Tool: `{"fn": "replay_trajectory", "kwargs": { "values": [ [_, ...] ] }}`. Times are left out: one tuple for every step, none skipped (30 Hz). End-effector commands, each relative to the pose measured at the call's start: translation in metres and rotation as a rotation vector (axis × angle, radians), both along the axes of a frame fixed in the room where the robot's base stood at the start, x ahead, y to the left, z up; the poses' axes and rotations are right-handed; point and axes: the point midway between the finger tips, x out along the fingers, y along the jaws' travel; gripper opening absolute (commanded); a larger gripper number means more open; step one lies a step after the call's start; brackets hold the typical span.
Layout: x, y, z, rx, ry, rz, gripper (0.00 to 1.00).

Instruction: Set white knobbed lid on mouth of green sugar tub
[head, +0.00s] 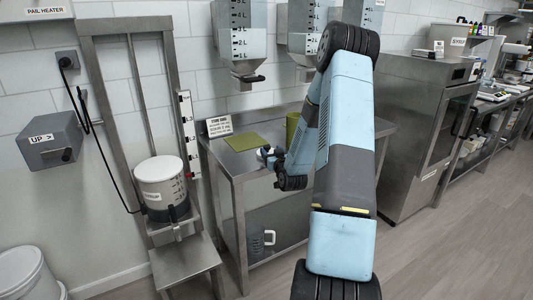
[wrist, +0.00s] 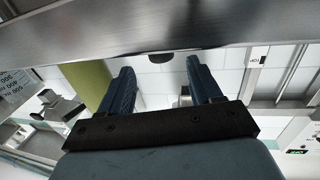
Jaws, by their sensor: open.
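A small white piece (head: 264,150), perhaps the lid, shows at my gripper (head: 270,156) near the table's front. In the wrist view my gripper (wrist: 160,66) is open, with nothing visibly clamped between its fingers. A dark rounded piece (wrist: 160,57), possibly the knob, shows between the fingertips. The tub's mouth cannot be made out.
Hoppers (head: 242,40) hang above. A pail (head: 162,182) stands on a lift at left. A steel cabinet (head: 412,130) stands at right.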

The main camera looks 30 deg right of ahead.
Motion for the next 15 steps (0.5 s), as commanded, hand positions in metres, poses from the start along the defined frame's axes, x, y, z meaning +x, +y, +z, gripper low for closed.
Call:
{"fn": "replay_trajectory", "kwargs": {
  "values": [
    [0.003,0.0,0.0,0.0,0.0,0.0,0.64],
    [0.004,-0.001,0.0,0.0,0.0,0.0,0.64],
    [0.005,-0.001,0.0,0.0,0.0,0.0,0.64],
    [0.007,-0.001,0.0,0.0,0.0,0.0,0.64],
    [0.009,-0.001,0.0,0.0,0.0,0.0,0.64],
    [0.013,-0.001,-0.001,0.0,-0.001,0.0,0.64],
    [0.017,-0.002,-0.001,0.0,-0.002,0.0,0.64],
    [0.021,-0.002,-0.002,0.001,-0.001,0.001,0.64],
    [0.027,-0.002,-0.003,0.001,0.0,0.001,0.64],
    [0.031,-0.003,-0.003,0.001,-0.001,0.0,0.64],
    [0.035,-0.003,-0.003,0.0,-0.001,0.0,0.64],
    [0.04,-0.004,-0.003,-0.001,-0.001,-0.001,0.64],
    [0.044,-0.005,-0.003,-0.001,-0.001,-0.001,0.64],
    [0.047,-0.006,-0.003,-0.001,-0.001,-0.001,0.64],
    [0.05,-0.006,-0.003,-0.001,0.0,-0.001,0.64]
  ]
}}
